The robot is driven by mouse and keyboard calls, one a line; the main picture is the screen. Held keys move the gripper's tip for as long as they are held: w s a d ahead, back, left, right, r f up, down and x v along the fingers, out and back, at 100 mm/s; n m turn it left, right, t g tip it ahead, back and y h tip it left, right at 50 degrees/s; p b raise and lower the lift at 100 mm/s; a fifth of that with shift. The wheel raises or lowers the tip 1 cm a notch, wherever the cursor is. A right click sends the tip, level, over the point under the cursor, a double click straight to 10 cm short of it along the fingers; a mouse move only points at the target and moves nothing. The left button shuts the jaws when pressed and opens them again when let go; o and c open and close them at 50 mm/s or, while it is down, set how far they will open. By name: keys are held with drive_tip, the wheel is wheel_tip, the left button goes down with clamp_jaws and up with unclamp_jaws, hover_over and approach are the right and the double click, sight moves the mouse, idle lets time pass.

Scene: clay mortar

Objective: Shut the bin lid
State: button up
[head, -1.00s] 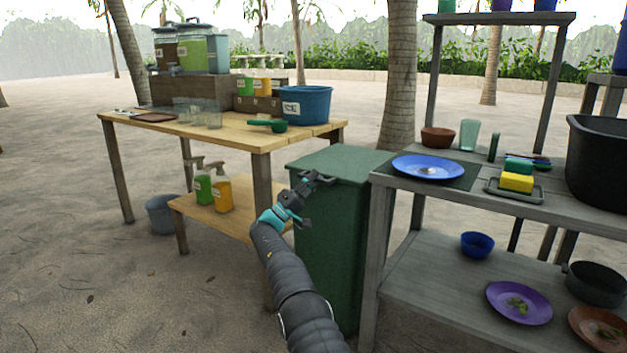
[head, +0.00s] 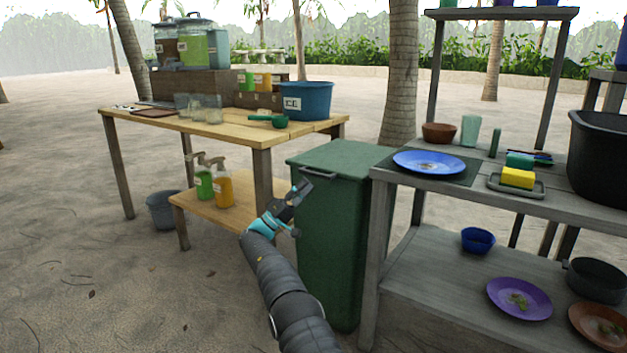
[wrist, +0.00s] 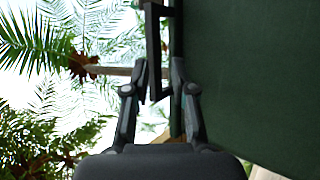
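The green bin (head: 338,240) stands between the wooden table and the grey shelf unit. Its lid (head: 345,157) lies flat across the top and looks shut. A dark bar handle (head: 320,173) sits at the lid's front edge; it also shows in the wrist view (wrist: 153,45). My gripper (head: 300,188) is in front of the bin, just below and left of the handle. In the wrist view my gripper (wrist: 159,72) has its fingers apart, with the handle's end close to the fingertips. It holds nothing. The bin's green side fills the right of that view.
The wooden table (head: 230,131) with a blue ICE tub (head: 305,100) stands left of the bin. The grey shelf unit (head: 450,270) with plates and bowls stands close on the right. Open sand lies at the front left.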

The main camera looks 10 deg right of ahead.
drive_tip(key=v, duration=0.7)
drive_tip(key=shift+s+a, duration=0.1)
drive_tip(key=shift+a, duration=0.05)
